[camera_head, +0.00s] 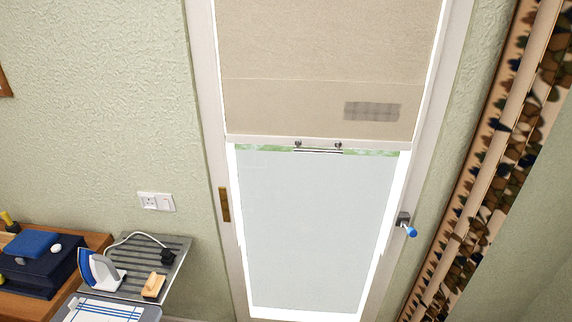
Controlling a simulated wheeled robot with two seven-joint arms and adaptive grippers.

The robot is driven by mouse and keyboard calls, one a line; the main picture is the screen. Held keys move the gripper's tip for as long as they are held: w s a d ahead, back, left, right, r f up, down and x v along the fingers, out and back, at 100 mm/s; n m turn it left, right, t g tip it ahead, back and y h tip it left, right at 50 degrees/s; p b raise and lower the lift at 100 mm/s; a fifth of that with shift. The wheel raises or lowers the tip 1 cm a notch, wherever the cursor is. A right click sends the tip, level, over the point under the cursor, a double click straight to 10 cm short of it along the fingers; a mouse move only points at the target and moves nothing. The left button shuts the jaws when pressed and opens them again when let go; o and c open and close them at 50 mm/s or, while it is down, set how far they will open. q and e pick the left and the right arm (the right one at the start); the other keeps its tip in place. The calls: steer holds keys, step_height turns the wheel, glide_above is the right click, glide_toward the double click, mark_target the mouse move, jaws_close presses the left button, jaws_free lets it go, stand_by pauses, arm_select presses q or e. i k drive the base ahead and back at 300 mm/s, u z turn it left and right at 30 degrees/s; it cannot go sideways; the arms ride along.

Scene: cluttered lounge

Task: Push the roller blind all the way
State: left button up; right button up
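The beige roller blind (330,50) hangs over the upper part of a white-framed door with a glass pane (315,225). A grey mesh patch (372,111) is on the blind's lower right. Below the bar the pane is uncovered and pale. The blind's top is outside the view. Neither of my grippers shows in the head view.
The door has a handle (405,223) with a blue grip at right and a brass hinge (224,204) at left. A patterned curtain (480,180) hangs at right. At lower left, an iron (98,268) stands on a slatted grey shelf (185,245) beside a wooden cabinet (97,240).

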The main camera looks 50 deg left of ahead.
mark_target(298, 113)
steer(key=z, duration=0.1)
steer(key=k, duration=0.2)
steer(key=u, duration=1)
